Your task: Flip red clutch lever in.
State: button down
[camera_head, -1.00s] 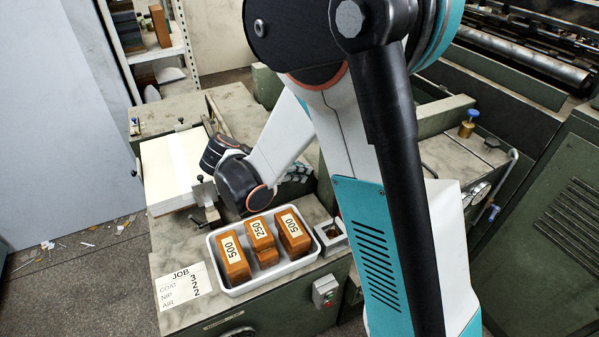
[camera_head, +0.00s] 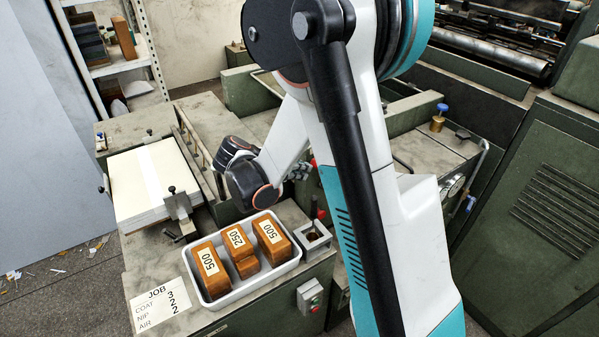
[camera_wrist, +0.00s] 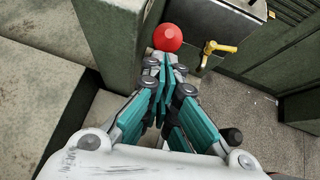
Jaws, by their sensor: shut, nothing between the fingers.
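The red ball knob of the clutch lever (camera_wrist: 167,37) shows in the wrist view, just beyond my gripper's fingertips (camera_wrist: 165,66). Its shaft is hidden behind the fingers. My gripper is shut and empty, with its tips pointing at the knob. I cannot tell whether they touch it. In the head view, my gripper (camera_head: 301,171) is partly hidden by my arm. A small patch of red (camera_head: 314,162) shows beside it, mostly covered by my arm.
A white tray (camera_head: 238,291) of wooden blocks stands on the near bench, with a paper stack (camera_head: 130,180) behind it. In the wrist view, a green machine wall (camera_wrist: 118,45) stands left of the knob and a yellow handle (camera_wrist: 218,48) stands to its right.

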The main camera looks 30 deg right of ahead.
aim_at(314, 164)
jog(key=shift+r, duration=0.1)
jog(key=shift+d+r+y+p, duration=0.35)
jog(key=shift+d+y+p, duration=0.05)
jog(key=shift+d+p, duration=0.15)
jog(key=shift+d+r+y+p, duration=0.6)
jog(key=shift+d+p, duration=0.2)
jog(key=shift+p, duration=0.1)
jog(key=d+r+y+p, duration=0.1)
jog(key=d+y+p, duration=0.2)
jog(key=d, duration=0.7)
jog(key=shift+w+d+r+y, duration=0.25)
jog(key=shift+r+y, duration=0.1)
jog(key=shift+y, duration=1.05)
